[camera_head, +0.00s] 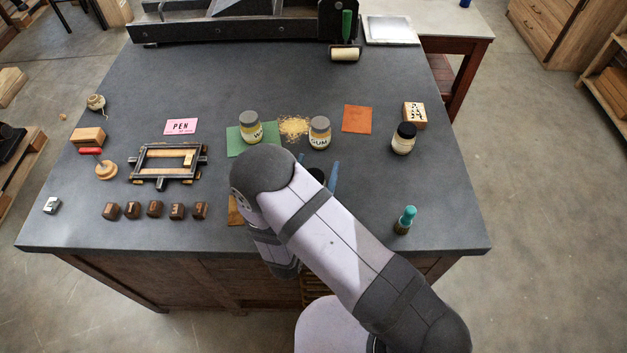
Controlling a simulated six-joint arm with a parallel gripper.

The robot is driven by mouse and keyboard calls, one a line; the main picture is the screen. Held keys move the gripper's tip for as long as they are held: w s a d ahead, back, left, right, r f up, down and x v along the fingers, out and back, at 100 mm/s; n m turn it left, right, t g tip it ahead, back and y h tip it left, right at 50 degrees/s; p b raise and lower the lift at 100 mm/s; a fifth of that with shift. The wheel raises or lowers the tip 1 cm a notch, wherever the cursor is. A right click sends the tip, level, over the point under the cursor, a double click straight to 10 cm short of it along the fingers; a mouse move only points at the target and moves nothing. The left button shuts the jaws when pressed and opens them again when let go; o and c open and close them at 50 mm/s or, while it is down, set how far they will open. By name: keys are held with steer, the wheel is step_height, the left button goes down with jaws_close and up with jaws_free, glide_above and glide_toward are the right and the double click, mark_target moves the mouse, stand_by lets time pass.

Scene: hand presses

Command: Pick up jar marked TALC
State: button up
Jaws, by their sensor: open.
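Three jars show on the dark grey bench top. One with a grey lid (252,127) stands on a green sheet, and its label starts with W. A second with a grey lid (319,132) is marked GUM. A third, with a black lid (404,138), stands at the right; its label is too small to read. I cannot read TALC on any jar. My arm reaches over the front of the bench, and my gripper is hidden behind it. A dark round thing (317,175) is partly hidden behind my arm, with a blue piece beside it.
A teal-topped bottle (405,220) stands near the front right edge. The press (240,25) fills the back.

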steer(key=shift+w+d, duration=0.1)
steer(key=shift+w, duration=0.35)
steer(key=c, duration=1.3)
steer(key=shift+r, duration=0.15)
step_height(320, 180, up, 10)
steer(key=b, duration=0.2)
